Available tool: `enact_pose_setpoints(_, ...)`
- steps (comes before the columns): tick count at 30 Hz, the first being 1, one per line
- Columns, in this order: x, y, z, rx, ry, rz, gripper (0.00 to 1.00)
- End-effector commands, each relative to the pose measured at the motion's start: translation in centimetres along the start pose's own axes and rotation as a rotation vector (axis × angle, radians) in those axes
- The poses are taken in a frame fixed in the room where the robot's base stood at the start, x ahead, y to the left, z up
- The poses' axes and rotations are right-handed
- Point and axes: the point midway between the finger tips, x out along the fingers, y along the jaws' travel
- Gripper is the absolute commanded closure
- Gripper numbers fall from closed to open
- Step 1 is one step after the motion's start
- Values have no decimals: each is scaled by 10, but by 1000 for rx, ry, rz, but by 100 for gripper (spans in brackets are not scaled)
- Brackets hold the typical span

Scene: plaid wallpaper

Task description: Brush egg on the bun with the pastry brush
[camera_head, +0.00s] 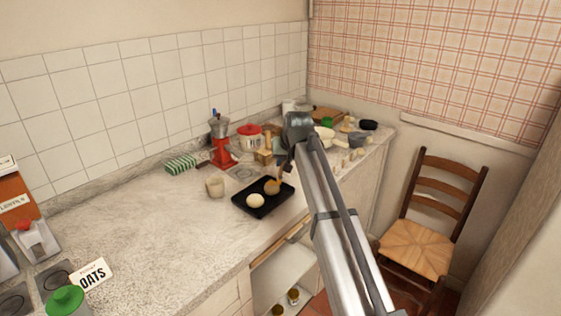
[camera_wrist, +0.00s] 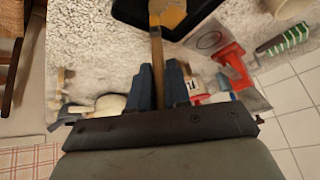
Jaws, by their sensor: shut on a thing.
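My gripper (camera_wrist: 160,85) is shut on the wooden handle of the pastry brush (camera_wrist: 157,52), with one blue finger on each side. In the head view, the tan brush head (camera_head: 272,187) points down over the far right part of the black tray (camera_head: 281,202). A pale round bun (camera_head: 255,201) sits in the tray, to the left of the brush head. I cannot tell whether the bristles touch the tray. A beige cup (camera_head: 215,187) stands left of the tray; its contents are unclear. The bun does not show in the wrist view.
Bowls and small items crowd the right end. The counter (camera_head: 150,225) left of the tray is mostly clear. A chair (camera_head: 425,235) stands right.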

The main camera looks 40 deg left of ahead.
Motion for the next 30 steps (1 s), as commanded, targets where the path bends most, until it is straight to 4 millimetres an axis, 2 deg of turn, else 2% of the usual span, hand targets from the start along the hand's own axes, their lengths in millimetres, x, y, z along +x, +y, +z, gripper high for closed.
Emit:
enact_pose_setpoints(14, -5, 0, -4, 0, 0, 0, 100)
enact_pose_setpoints(30, -41, -6, -26, 0, 1, 0, 100)
